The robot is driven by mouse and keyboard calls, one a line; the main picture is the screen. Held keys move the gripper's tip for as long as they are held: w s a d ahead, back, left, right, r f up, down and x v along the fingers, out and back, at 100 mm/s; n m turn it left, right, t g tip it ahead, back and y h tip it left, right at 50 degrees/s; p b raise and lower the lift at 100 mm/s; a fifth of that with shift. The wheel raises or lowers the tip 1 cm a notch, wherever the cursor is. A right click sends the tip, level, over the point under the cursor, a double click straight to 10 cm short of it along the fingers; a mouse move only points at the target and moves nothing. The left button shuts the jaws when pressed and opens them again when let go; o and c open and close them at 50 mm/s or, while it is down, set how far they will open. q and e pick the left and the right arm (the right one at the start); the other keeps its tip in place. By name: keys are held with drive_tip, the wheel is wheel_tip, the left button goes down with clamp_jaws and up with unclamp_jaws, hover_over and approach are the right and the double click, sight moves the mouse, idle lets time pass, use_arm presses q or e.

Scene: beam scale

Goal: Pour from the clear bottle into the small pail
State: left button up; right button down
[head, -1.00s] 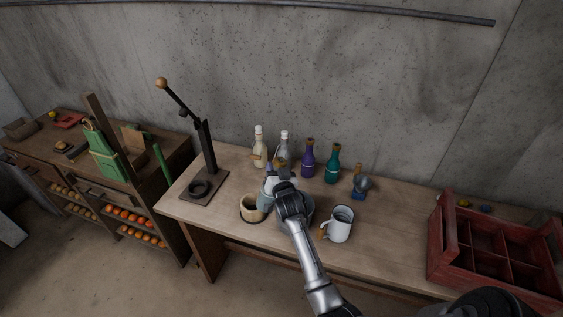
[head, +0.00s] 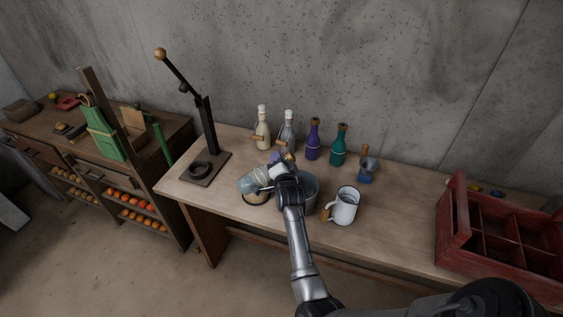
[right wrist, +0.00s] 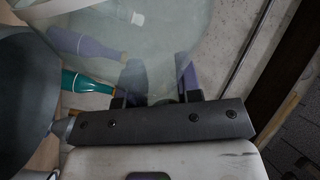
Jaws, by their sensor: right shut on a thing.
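The clear bottle (head: 252,180) is in my right gripper (head: 277,175), above the table. It lies tilted far over, its wide end toward the left; its neck is hidden by the gripper and arm. In the right wrist view its glass (right wrist: 180,45) fills the upper middle, with the fingers shut on it. The small grey pail (head: 312,190) stands on the table just right of the gripper, partly hidden by my arm. Its grey wall also shows at the left of the right wrist view (right wrist: 25,105). I cannot see whether anything flows. My left gripper is not in view.
A white mug (head: 344,206) is right of the pail. Behind stand cream, pale, purple (head: 313,142) and teal (head: 338,148) bottles. A black stand (head: 208,130) is left, a red crate (head: 455,235) right.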

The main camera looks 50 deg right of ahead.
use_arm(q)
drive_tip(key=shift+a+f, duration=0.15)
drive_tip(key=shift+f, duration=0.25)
use_arm(e)
drive_tip(key=shift+f+m, duration=0.15)
drive_tip(key=shift+m, duration=0.35)
drive_tip(key=shift+a+f, duration=0.1)
drive_tip(key=shift+f, duration=0.2)
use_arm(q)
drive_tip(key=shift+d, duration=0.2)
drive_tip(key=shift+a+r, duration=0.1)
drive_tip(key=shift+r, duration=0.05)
use_arm(e)
drive_tip(key=shift+r+m, duration=0.2)
drive_tip(key=shift+m, duration=0.1)
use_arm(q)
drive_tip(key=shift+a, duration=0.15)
